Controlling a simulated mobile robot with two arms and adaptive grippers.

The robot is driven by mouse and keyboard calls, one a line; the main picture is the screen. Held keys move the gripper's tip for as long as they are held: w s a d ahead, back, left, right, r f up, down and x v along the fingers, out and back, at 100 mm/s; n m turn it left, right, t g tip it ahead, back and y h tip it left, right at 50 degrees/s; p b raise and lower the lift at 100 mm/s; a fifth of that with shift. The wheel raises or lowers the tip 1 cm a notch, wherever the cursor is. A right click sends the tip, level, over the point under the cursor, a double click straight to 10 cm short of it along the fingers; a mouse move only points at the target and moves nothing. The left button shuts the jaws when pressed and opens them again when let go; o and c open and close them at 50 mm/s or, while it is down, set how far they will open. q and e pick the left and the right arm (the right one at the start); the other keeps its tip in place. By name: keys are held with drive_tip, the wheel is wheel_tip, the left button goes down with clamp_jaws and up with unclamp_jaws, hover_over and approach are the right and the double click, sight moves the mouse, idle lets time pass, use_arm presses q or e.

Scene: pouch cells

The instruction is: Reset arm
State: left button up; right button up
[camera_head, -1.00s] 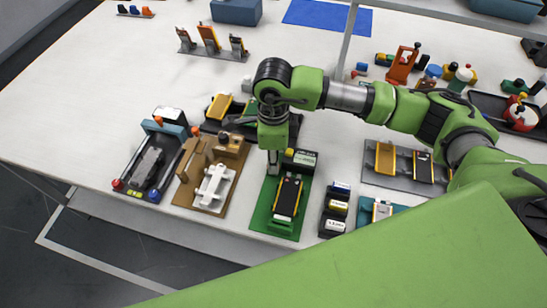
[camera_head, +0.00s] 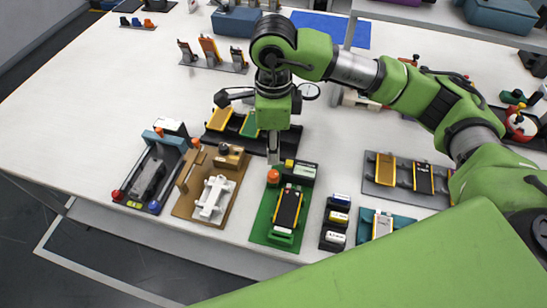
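My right arm comes in from the right, and its gripper (camera_head: 273,150) hangs pointing down just behind the green fixture (camera_head: 256,228). The fingers show nearly edge-on, so I cannot tell whether they are open or shut; no held object shows. A black pouch-like piece with yellow edges (camera_head: 288,208) lies in the green fixture, beside an orange button (camera_head: 273,177). A dark tray with yellow and green slots (camera_head: 215,134) lies behind and left of the gripper, partly hidden by it. My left gripper is out of view.
Left of the green fixture stand a wooden fixture with a white part (camera_head: 213,199) and a dark tray (camera_head: 128,187). To the right are small labelled boxes (camera_head: 336,222) and a grey rack (camera_head: 402,196). A blue mat (camera_head: 350,37) lies at the back.

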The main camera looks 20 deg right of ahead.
drive_tip(key=shift+r, duration=1)
